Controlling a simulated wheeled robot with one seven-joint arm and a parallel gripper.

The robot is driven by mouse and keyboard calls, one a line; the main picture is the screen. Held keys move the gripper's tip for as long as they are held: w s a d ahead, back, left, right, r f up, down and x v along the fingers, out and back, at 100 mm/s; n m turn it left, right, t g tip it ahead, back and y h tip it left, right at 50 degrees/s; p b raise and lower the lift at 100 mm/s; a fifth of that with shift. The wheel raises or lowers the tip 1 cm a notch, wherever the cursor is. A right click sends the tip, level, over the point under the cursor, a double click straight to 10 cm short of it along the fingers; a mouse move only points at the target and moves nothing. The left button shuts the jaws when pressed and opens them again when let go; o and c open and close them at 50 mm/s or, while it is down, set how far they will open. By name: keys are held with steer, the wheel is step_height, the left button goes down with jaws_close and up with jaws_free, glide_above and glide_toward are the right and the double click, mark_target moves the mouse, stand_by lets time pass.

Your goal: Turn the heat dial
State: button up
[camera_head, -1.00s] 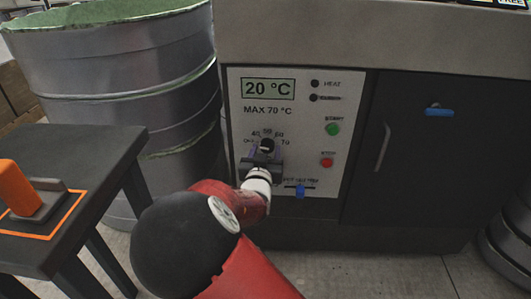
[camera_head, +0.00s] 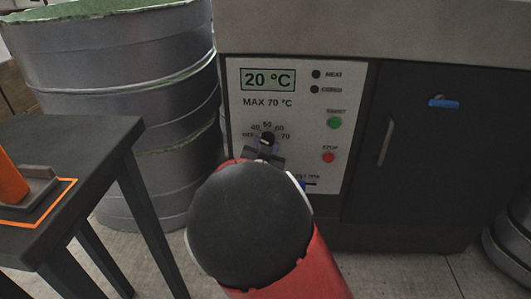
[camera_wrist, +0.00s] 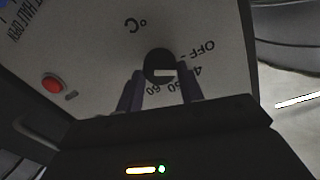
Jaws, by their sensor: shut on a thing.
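The heat dial (camera_head: 267,139) is a round black knob on the white control panel (camera_head: 240,120), with 40, 50, 60 and 70 printed around it. My gripper (camera_head: 262,157) is at the dial from below and in front. In the wrist view, the dial (camera_wrist: 158,60) sits between the two fingers of my gripper (camera_wrist: 162,88), which is shut on it. A white mark shows on the dial there; I cannot tell exactly which number it points at. The display (camera_head: 267,79) reads 20 °C, with MAX 70 °C below. My arm hides the lower part of the panel.
A green button (camera_head: 334,122) and a red stop button (camera_head: 328,157) are right of the dial. A blue slider (camera_head: 301,183) is partly hidden below. A metal drum (camera_head: 120,80) stands left, behind a dark table (camera_head: 105,150). A dark door (camera_head: 430,150) is right.

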steer(key=shift+d+m+b, duration=0.1)
steer(key=shift+m+b, duration=1.8)
steer(key=shift+b, duration=0.05)
steer(key=o, duration=1)
steer(key=s, duration=0.8)
steer(key=shift+a+r, duration=0.2)
steer(key=shift+a, duration=0.2)
steer(key=shift+w, duration=0.1)
